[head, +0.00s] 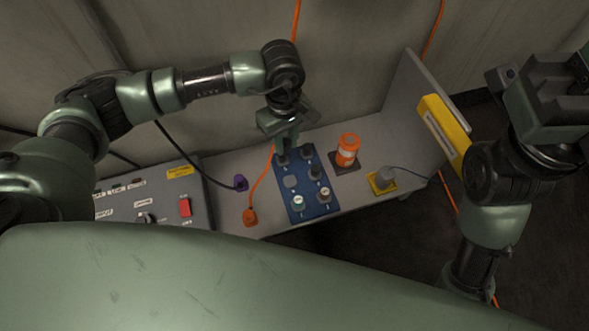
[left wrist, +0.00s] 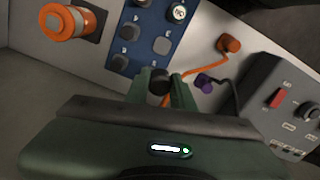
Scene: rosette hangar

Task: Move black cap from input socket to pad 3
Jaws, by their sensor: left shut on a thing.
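My left gripper (head: 284,150) is over the far left corner of the blue board (head: 309,209). In the left wrist view its fingers (left wrist: 160,88) are shut on a round black cap (left wrist: 159,79), at the edge of the blue board (left wrist: 147,47). Whether the cap touches the board I cannot tell. The board carries several grey pads, one bare grey pad (head: 291,181) among them, and round caps, one white-topped (head: 298,202). Pad numbers are too small to read in the head view. My right gripper (head: 548,95) is at the upper right, its fingertips not clearly seen.
An orange-and-white canister (head: 347,150) stands right of the board on a dark mat. A grey plug on a yellow base (head: 383,180) is further right. Orange (head: 250,217) and purple (head: 240,182) cable plugs lie left. A grey control panel (head: 190,180) with a red switch is at the left.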

